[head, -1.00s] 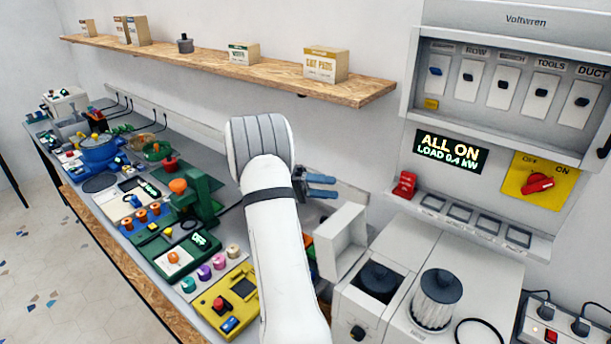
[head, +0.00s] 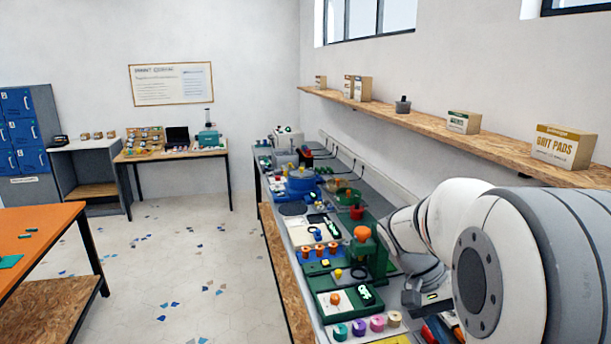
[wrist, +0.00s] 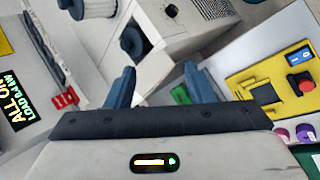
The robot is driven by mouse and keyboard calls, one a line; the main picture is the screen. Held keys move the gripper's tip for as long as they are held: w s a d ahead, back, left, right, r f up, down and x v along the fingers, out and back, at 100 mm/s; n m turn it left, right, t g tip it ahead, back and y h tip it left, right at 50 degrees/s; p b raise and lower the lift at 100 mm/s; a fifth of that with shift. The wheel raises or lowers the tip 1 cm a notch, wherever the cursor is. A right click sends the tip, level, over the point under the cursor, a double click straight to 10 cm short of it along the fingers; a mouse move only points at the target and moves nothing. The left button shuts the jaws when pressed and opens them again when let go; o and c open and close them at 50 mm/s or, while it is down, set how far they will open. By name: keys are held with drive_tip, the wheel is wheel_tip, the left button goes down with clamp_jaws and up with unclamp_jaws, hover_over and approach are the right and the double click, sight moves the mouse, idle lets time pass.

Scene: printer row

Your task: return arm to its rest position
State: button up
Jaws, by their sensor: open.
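My arm (head: 440,225) fills the right side of the head view, bent and close to the camera, beside the bench. My gripper (wrist: 160,80) shows in the wrist view with its two blue fingers spread apart and nothing between them. Its fingertips cannot be made out in the head view. The wrist view looks toward a white machine (wrist: 185,25) with dark round knobs, beyond the fingers. A green piece (wrist: 180,94) shows beside the right finger; I cannot tell whether they touch.
The bench carries a green machine (head: 372,252) and several small devices close to my arm. A wooden shelf (head: 420,118) with boxes runs along the wall. A yellow box (wrist: 268,93) with a red button is right in the wrist view. The tiled floor (head: 185,265) is open at left.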

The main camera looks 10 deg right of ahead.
drive_tip(key=s+a+f+n+t+y+b, duration=0.1)
drive_tip(key=s+a+f+n+t+y, duration=0.1)
drive_tip(key=a, duration=0.7)
drive_tip(key=s+a+f+n+t+y+b, duration=0.2)
drive_tip(key=a+n+t, duration=0.3)
drive_tip(key=a, duration=0.4)
drive_tip(key=shift+s+f+t+y, duration=0.15)
drive_tip(key=shift+s+t+y, duration=0.3)
drive_tip(key=shift+t+y, duration=0.35)
drive_tip(key=shift+c, duration=0.3)
